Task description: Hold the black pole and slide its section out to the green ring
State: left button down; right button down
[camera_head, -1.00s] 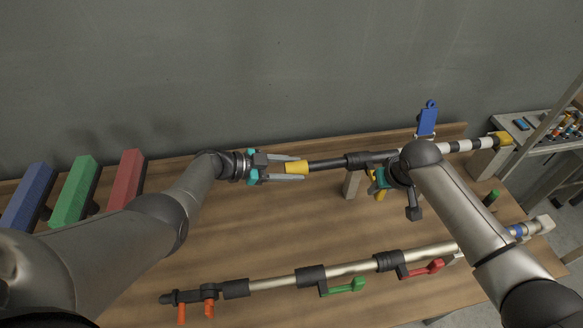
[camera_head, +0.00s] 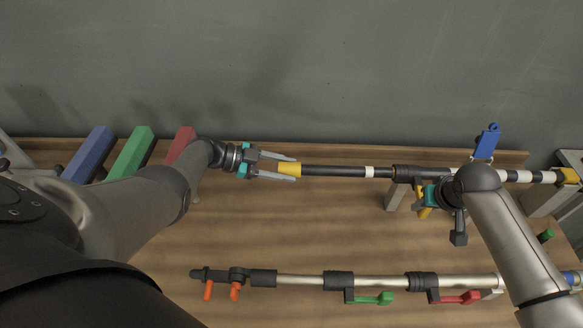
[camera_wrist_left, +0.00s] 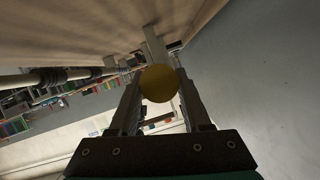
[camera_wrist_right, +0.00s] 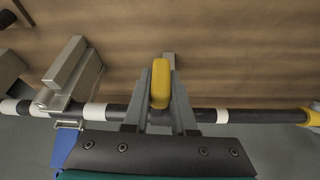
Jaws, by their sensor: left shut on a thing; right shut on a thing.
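The black pole (camera_head: 335,171) runs level along the back of the bench. My left gripper (camera_head: 293,168) is shut on the yellow end (camera_head: 288,169) of its thin section; the left wrist view shows this end as a round yellow face (camera_wrist_left: 158,84) between the fingers. A white ring (camera_head: 369,172) shows on the thin section, left of the black collar (camera_head: 406,173). My right gripper (camera_wrist_right: 160,75) is shut on the yellow lever (camera_wrist_right: 160,88) beside the pole, and its arm hides part of that spot in the head view. I see no green ring on the pole.
A silver pole (camera_head: 305,281) with green and red levers lies along the front. Blue (camera_head: 90,154), green (camera_head: 133,153) and red (camera_head: 181,143) blocks stand at the back left. A blue clip (camera_head: 487,142) rises behind the pole. Wood between the poles is mostly clear.

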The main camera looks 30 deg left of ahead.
pick_arm(q)
jog(key=shift+c, duration=1.8)
grip_release()
jog(key=v, duration=0.7)
jog(key=shift+a, duration=0.2)
jog(key=shift+s+r, duration=0.1)
jog(key=shift+s, duration=0.05)
